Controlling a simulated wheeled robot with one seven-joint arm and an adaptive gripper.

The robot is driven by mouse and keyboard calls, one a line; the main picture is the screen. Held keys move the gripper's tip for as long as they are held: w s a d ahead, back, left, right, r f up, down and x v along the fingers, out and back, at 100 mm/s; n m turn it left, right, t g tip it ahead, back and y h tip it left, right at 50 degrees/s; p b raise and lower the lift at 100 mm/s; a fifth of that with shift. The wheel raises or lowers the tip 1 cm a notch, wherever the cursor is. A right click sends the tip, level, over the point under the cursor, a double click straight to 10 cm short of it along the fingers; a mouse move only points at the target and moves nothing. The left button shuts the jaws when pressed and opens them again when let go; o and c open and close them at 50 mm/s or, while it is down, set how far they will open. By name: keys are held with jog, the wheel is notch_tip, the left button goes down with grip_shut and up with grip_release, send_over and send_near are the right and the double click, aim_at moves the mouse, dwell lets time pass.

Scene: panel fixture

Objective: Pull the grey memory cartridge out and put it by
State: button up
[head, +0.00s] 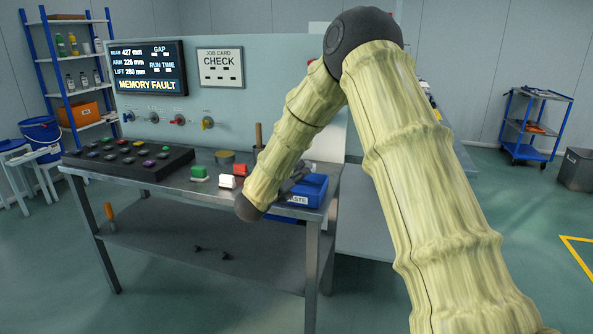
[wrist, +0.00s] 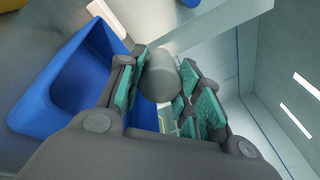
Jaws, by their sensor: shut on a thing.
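My gripper (wrist: 165,95) is shut on a grey rounded piece, which I take to be the grey memory cartridge (wrist: 160,78). Its blunt, cylindrical end shows between the green finger pads; the rest is hidden by the fingers. In the head view my gripper (head: 293,183) is small and dark, beside the blue waste tray (head: 312,187), partly behind my arm. The cartridge cannot be made out there. In the wrist view the open blue tray (wrist: 45,95) lies just left of the fingers. I cannot tell whether the cartridge is over its rim.
Behind stands a panel with coloured fittings (head: 177,120) and a screen (head: 149,68) reading MEMORY FAULT.

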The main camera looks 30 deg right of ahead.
jog(key=shift+f, duration=0.15)
jog(key=o, duration=1.2)
jog(key=shift+s, duration=0.1)
jog(key=shift+a+f, duration=0.1)
jog(key=shift+f, duration=0.05)
jog(key=shift+s+a, duration=0.1)
jog(key=shift+a, duration=0.1)
jog(key=v, duration=1.1)
jog(key=shift+s+a, duration=0.1)
